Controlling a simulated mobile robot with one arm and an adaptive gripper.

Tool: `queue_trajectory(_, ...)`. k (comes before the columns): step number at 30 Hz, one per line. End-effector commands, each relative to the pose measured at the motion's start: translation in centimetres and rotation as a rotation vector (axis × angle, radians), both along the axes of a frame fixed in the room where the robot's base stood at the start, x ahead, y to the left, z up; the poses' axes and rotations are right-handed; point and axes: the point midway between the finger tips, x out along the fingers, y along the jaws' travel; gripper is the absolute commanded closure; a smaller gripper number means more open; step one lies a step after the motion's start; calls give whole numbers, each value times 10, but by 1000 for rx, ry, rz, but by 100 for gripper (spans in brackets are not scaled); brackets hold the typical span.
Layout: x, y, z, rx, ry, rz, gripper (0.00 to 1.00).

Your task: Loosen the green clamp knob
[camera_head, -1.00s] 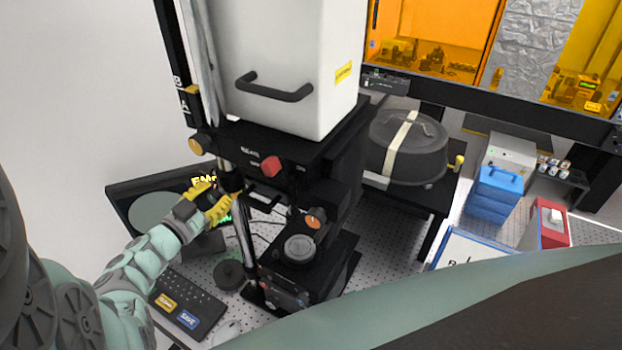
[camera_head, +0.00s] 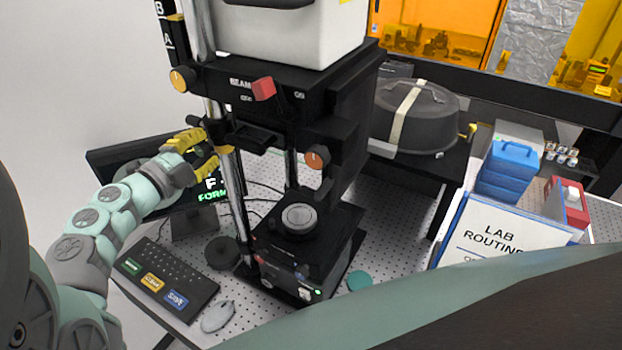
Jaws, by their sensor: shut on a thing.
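My gripper (camera_head: 203,153), with yellow fingers, reaches in from the left to the black collar (camera_head: 228,134) on the bright vertical column of the black instrument. Its fingers are shut at the collar's left side, on what appears to be the clamp knob. The knob itself is hidden by the fingers, and I see no green surface between them. The black instrument (camera_head: 330,130) stands upright on the table, with a red knob (camera_head: 263,88), a yellow knob (camera_head: 182,79) and an orange-faced knob (camera_head: 317,157) in plain view.
A monitor (camera_head: 120,158) stands behind my arm. A keyboard (camera_head: 165,285), a mouse (camera_head: 217,316) and a dark round disc (camera_head: 222,253) lie in front. A teal disc (camera_head: 360,280) lies right of the instrument's base.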

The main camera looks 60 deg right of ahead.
Motion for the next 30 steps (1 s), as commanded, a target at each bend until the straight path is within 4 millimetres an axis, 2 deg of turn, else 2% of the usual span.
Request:
queue_trajectory(1,-3,-2,-8,3,-51,-9,100)
queue_trajectory(15,-2,-2,-4,27,-385,-8,100)
queue_trajectory(30,-1,-1,0,34,-480,-3,100)
